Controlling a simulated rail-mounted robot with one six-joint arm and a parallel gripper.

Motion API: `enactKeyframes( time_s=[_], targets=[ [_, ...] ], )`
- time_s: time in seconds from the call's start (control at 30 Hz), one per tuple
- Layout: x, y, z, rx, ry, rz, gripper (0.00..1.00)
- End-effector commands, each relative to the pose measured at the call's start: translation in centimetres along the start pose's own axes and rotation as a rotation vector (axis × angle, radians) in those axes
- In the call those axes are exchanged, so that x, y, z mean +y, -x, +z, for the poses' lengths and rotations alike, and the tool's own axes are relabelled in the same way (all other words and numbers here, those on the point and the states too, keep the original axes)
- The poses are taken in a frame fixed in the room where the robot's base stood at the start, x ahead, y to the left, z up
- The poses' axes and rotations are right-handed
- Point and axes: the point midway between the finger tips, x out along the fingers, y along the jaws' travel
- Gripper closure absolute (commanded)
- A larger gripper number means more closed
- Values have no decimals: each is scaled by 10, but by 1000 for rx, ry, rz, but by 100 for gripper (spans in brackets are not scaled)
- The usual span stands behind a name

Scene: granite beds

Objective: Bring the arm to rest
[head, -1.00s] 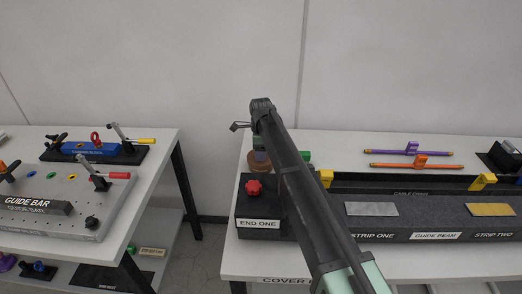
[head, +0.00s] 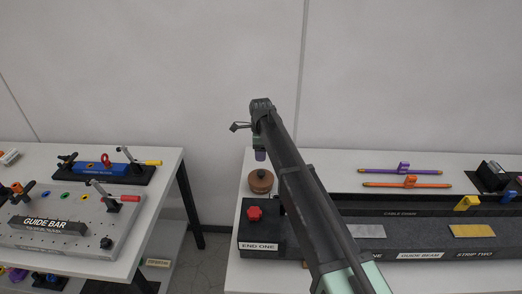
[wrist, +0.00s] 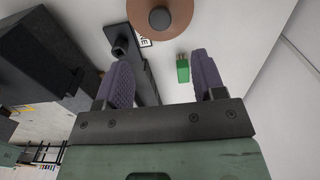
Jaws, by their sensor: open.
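My arm (head: 300,190) reaches up from the lower right in the head view, with its wrist at the top. My gripper (head: 260,156) hangs down from it, small in that view, above the right table (head: 240,275). In the wrist view my gripper (wrist: 163,80) shows two purple ridged fingers spread wide apart, with nothing held between them. A brown round piece with a dark knob (head: 260,181) stands on the right table below the gripper in the head view; it also shows at the top of the wrist view (wrist: 181,12).
A dark bed with a red knob (head: 254,213) and an END ONE label lies on the right table. Purple (head: 385,171) and orange (head: 400,184) tools lie behind it. A green block (wrist: 182,70) shows beyond the fingers. The left table (head: 150,210) carries clamps; a floor gap separates both tables.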

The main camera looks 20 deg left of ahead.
Motion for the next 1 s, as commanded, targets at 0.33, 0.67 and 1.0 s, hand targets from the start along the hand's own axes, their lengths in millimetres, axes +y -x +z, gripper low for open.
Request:
enactKeyframes(
  time_s=[0.33, 0.67, 1.0],
  targets=[
    [0, -2, 0, 0, 21, 0, 37],
    [128, -2, -93, 1, 1034, 1, 37],
    [359, -2, -299, 0, 1421, 1, 37]
  ],
)
